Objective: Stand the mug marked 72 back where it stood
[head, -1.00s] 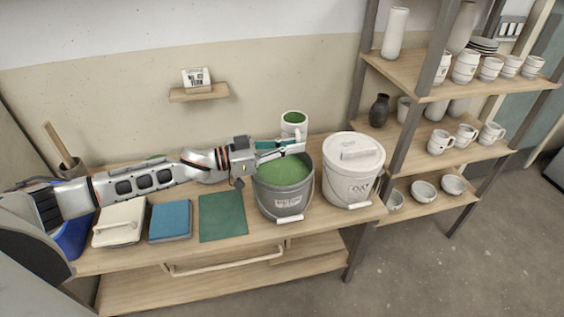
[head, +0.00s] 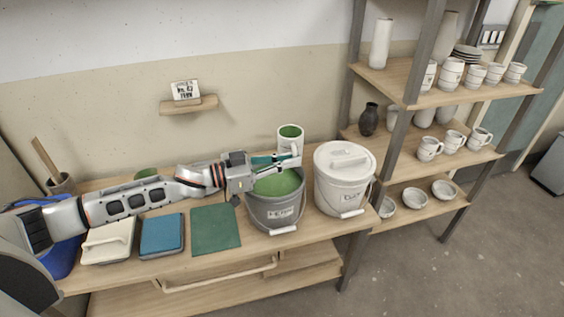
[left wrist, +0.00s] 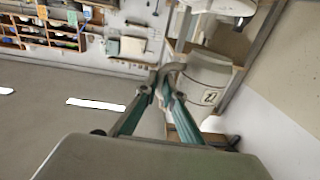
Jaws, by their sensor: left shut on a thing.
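A white mug (head: 290,133), green inside, shows behind the grey bucket in the head view; my gripper partly covers it. My left gripper (head: 290,161) reaches over the grey bucket (head: 276,209) of green glaze and is shut at the mug's handle side. In the left wrist view the fingertips (left wrist: 168,80) close on a greyish curved piece, seemingly the handle. The pale rounded body (left wrist: 203,78) beside it carries a dark mark that I cannot read clearly. The mug looks upright; its base is hidden. My right gripper is out of view.
A lidded white bucket (head: 344,180) stands right of the grey bucket. A green mat (head: 215,227), a blue pad (head: 162,236) and a cream block (head: 108,241) lie left on the table. A shelf (head: 440,160) with pottery stands right. A small sign (head: 186,91) sits on a wall ledge.

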